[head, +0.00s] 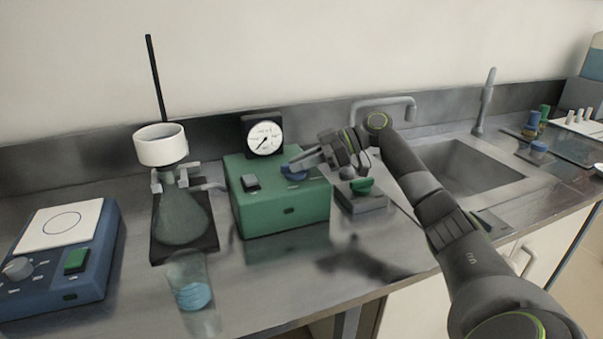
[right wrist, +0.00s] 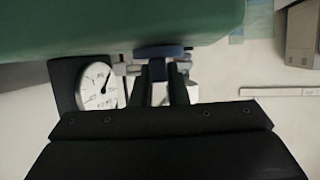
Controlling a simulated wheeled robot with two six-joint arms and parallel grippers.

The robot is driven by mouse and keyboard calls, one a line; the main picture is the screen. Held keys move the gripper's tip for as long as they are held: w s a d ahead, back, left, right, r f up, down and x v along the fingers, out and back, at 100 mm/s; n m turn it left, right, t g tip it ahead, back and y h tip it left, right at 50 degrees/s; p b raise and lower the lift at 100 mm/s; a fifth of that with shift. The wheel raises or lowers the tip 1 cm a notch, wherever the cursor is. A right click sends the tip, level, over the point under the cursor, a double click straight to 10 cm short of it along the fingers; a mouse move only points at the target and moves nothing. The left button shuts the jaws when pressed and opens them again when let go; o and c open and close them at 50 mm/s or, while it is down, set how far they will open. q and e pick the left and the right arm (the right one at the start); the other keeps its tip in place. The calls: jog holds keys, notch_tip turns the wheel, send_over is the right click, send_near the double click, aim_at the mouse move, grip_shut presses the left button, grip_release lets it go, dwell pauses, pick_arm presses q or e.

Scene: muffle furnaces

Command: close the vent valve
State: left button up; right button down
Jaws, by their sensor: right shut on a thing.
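The green pump box (head: 280,207) stands in the middle of the counter with a round dial gauge (head: 265,138) behind its top. A blue knob (head: 291,174), which looks like the vent valve, sits on top of the box. My right gripper (head: 297,163) reaches in from the right and is shut on this knob, partly covering it. In the right wrist view the blue knob (right wrist: 160,51) lies at the tips of the two dark fingers, and the gauge (right wrist: 98,86) shows beside them. My left gripper is not in view.
A flask with a white funnel (head: 160,146) stands left of the box, with a glass of blue liquid (head: 193,296) in front. A blue hotplate (head: 88,272) is at far left. A grey block with a green knob (head: 361,186) is close beside my right arm. A sink (head: 470,168) lies right.

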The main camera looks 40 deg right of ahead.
jog(key=shift+w+n+g+y+b, duration=0.15)
jog(key=shift+n+g+y+b, duration=0.3)
jog(key=shift+n+g, duration=0.75)
jog(key=shift+g, duration=0.4)
jog(key=c, duration=1.4)
grip_release()
jog(key=shift+f, duration=0.1)
jog(key=shift+c, duration=0.2)
